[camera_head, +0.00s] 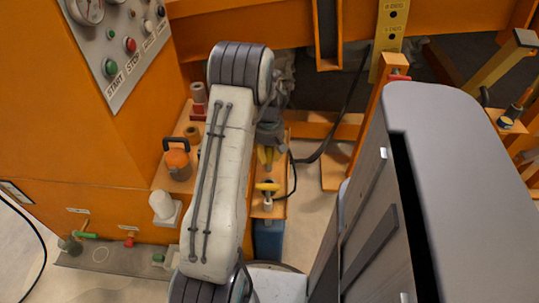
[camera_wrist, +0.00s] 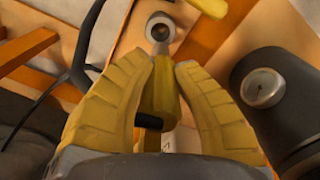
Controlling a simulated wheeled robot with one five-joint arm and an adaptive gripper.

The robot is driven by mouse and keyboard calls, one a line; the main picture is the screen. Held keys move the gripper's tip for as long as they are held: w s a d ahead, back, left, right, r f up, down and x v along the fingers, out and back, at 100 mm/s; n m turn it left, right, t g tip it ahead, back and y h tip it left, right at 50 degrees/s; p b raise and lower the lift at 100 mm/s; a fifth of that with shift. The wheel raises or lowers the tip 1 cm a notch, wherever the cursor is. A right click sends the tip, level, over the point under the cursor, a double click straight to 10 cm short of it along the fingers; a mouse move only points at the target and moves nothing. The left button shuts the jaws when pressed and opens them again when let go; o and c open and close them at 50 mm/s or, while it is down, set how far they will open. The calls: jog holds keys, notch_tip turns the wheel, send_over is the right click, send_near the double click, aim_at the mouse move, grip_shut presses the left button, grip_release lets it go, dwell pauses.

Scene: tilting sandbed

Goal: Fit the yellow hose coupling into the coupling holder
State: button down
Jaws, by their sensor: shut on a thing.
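My gripper shows its yellow fingers in the wrist view (camera_wrist: 163,68), closed on a yellow piece, apparently the yellow hose coupling (camera_wrist: 166,92). A short black stub (camera_wrist: 148,121) sticks out to its left. Just beyond the fingertips is a grey round fitting with a dark hole (camera_wrist: 160,27); I cannot tell if it is the coupling holder or whether the coupling touches it. In the head view my gripper (camera_head: 265,157) hangs over a narrow orange shelf (camera_head: 277,208). The held coupling is not clear there.
A yellow lever (camera_wrist: 210,7) sits beside the fitting; it also shows in the head view (camera_head: 267,186). A black hose (camera_wrist: 85,50) curves on the left.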

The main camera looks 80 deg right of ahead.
aim_at(269, 167)
jog(key=shift+f, duration=0.2)
dwell(0.3)
jog(key=shift+f+b, duration=2.15)
jog(key=shift+f, duration=0.55)
jog(key=shift+f+b, duration=2.05)
jog(key=shift+f, duration=0.75)
jog(key=c, duration=1)
grip_release()
jog(key=shift+c, duration=0.2)
jog(key=shift+r, duration=0.1)
notch_tip(269, 167, up, 12)
jog(key=shift+f, duration=0.1)
